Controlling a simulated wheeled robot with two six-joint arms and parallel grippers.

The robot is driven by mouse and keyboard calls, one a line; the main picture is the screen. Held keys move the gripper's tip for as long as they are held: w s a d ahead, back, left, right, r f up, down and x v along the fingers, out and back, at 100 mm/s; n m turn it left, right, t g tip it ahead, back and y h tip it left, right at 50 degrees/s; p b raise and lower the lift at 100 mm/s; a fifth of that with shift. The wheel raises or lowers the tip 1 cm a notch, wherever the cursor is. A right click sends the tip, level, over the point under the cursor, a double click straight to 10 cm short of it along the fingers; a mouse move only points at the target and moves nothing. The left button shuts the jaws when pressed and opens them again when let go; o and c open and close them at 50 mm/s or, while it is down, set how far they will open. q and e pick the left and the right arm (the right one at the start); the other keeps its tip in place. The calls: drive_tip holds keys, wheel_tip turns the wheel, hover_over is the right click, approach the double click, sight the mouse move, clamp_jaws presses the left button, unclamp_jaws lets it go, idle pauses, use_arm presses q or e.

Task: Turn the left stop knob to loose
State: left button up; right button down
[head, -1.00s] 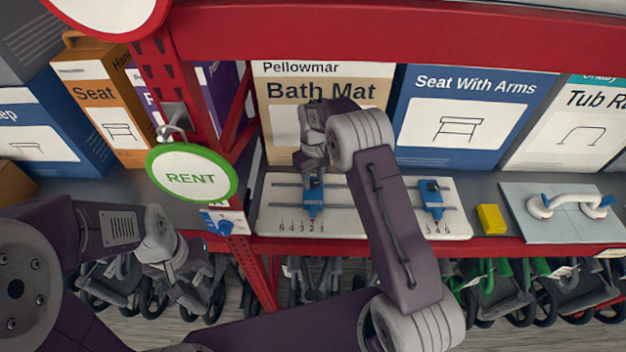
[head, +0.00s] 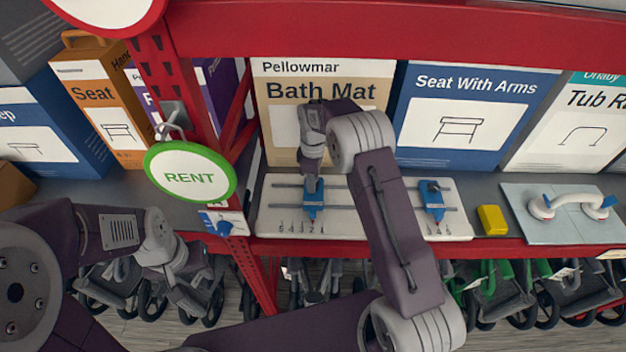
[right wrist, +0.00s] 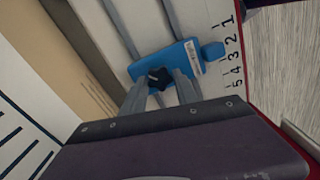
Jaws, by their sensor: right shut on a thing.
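The left stop (head: 313,205) is a blue block on two grey rails of a white board (head: 272,222) with a number scale. Its dark star-shaped knob (right wrist: 158,78) shows in the right wrist view, on top of the blue block (right wrist: 192,50). My right gripper (head: 312,183) reaches down over the left stop. In the right wrist view its two fingers (right wrist: 160,90) are on either side of the knob and shut on it. The block's pointed end lies near 2 and 3 on the scale. My left gripper (head: 190,280) hangs at the left, away from the board; its fingers are unclear.
A second blue stop (head: 432,200) sits on the board's right part. A yellow block (head: 492,220) and a grey plate (head: 520,228) with a white handle bar stand further right. Boxes line the back. A RENT sign (head: 190,172) and red post stand at left.

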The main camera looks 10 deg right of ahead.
drive_tip(key=shift+w+r+n, duration=0.2)
drive_tip(key=shift+r+n, duration=0.1)
drive_tip(key=c, duration=0.9)
unclamp_jaws()
drive_tip(key=shift+c, duration=0.2)
drive_tip(key=shift+s+f, duration=0.1)
drive_tip(key=shift+s, duration=0.05)
wheel_tip(320, 180, up, 9)
drive_tip(key=b, duration=0.2)
drive_tip(key=shift+b, duration=0.4)
drive_tip(key=shift+s, duration=0.1)
